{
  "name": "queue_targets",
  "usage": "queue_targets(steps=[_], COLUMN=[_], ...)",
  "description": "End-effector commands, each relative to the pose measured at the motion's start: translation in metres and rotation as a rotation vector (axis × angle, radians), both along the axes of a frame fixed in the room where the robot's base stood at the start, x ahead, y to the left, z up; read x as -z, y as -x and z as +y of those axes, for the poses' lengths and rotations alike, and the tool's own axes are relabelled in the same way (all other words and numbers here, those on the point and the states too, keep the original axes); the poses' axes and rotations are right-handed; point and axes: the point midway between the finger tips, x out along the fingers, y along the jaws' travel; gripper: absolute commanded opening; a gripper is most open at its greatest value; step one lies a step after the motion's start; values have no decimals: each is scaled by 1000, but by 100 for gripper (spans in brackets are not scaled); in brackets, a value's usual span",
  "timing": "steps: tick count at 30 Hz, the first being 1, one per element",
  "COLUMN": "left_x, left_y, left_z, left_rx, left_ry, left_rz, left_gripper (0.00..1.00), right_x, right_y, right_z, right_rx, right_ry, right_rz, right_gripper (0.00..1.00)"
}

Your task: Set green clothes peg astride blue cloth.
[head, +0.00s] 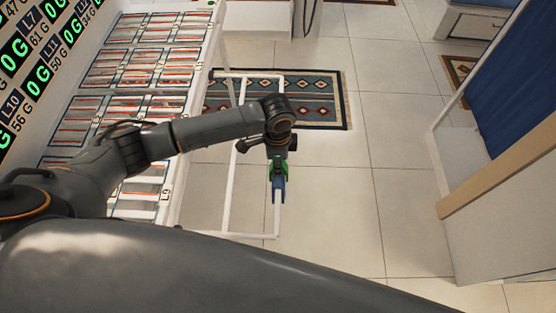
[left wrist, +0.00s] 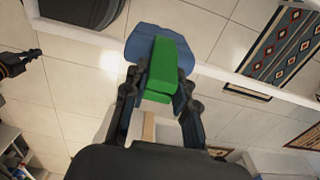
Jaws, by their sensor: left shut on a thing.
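The green clothes peg (left wrist: 165,68) is held between the fingers of my left gripper (left wrist: 160,88), which is shut on it. In the head view the peg (head: 277,164) is small and partly hidden by the gripper. The blue cloth (head: 279,188) hangs on the white rail, just below the peg in the picture. In the left wrist view the cloth (left wrist: 145,42) shows behind the peg's far end; I cannot tell whether the peg touches or straddles it. A dark part with an orange ring at the wrist view's left edge looks like my right gripper (left wrist: 36,53); its jaws are unclear.
The floor to the right is open, up to a white panel with a wooden edge (head: 500,180).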

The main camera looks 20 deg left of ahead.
Motion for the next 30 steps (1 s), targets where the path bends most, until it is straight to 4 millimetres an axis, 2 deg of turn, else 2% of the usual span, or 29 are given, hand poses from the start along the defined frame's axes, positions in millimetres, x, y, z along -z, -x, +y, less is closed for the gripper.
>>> queue_targets(steps=[8,9,12,23,26,30], left_x=[1,1,1,-3,-14,-42], left_y=[0,0,0,-1,-1,-1], left_z=[0,0,0,0,0,0], left_rx=[0,0,0,1,1,1], left_ry=[0,0,0,0,0,2], left_rz=[0,0,0,-2,-3,-5], left_gripper=[6,35,54,54,54,54], right_x=[0,0,0,0,0,0], right_y=[0,0,0,0,0,0], right_z=[0,0,0,1,1,1], right_rx=[0,0,0,1,1,1], right_ry=[0,0,0,-1,-1,-1], right_rz=[0,0,0,-1,-1,-1], right_gripper=[0,0,0,0,0,0])
